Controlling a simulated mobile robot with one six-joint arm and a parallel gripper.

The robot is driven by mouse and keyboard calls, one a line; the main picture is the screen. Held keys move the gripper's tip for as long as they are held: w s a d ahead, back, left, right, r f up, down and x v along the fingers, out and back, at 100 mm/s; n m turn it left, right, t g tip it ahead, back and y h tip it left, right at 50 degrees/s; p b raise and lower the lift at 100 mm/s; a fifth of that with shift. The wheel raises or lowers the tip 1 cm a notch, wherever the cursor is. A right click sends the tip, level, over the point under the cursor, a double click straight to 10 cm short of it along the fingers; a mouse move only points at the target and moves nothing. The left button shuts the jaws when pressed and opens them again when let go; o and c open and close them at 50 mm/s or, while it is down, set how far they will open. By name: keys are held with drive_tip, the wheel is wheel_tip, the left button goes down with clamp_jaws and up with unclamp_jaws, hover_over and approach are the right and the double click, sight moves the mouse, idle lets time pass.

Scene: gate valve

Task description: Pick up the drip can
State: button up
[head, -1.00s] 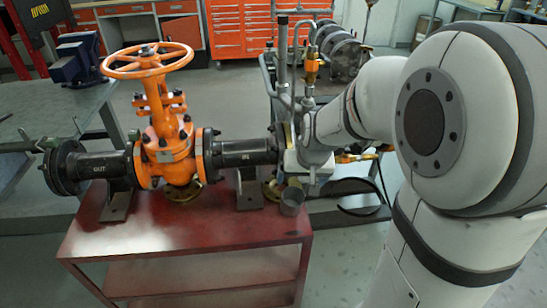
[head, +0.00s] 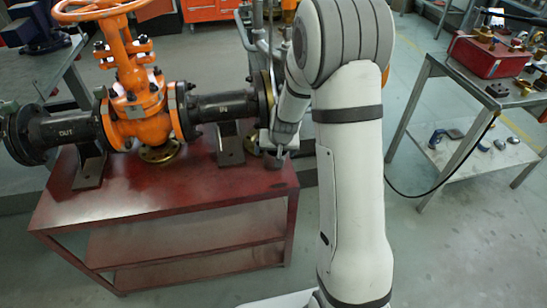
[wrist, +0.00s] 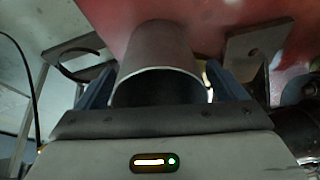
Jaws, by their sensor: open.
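The drip can (head: 275,162) is a small grey metal can at the right end of the red table, below the valve's right flange. In the wrist view the can (wrist: 160,45) fills the middle, its round rim and dark opening facing the camera. My gripper (wrist: 160,78) is open, with one bluish finger on each side of the can. Whether either finger touches it I cannot tell. In the head view my gripper (head: 276,146) is small and partly hidden at the can, so its fingers are not clear there.
The orange gate valve (head: 139,105) with black flanged pipes stands on the red table (head: 150,200), close left of the can. A steel bracket foot (head: 230,150) is just beside it. A grey bench (head: 470,85) with a red box (head: 490,52) stands at right.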

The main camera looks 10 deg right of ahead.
drive_tip(key=shift+w+f, duration=0.3)
drive_tip(key=shift+f, duration=0.35)
drive_tip(key=shift+c, duration=0.4)
drive_tip(key=shift+r, duration=0.1)
drive_tip(key=c, duration=1.1)
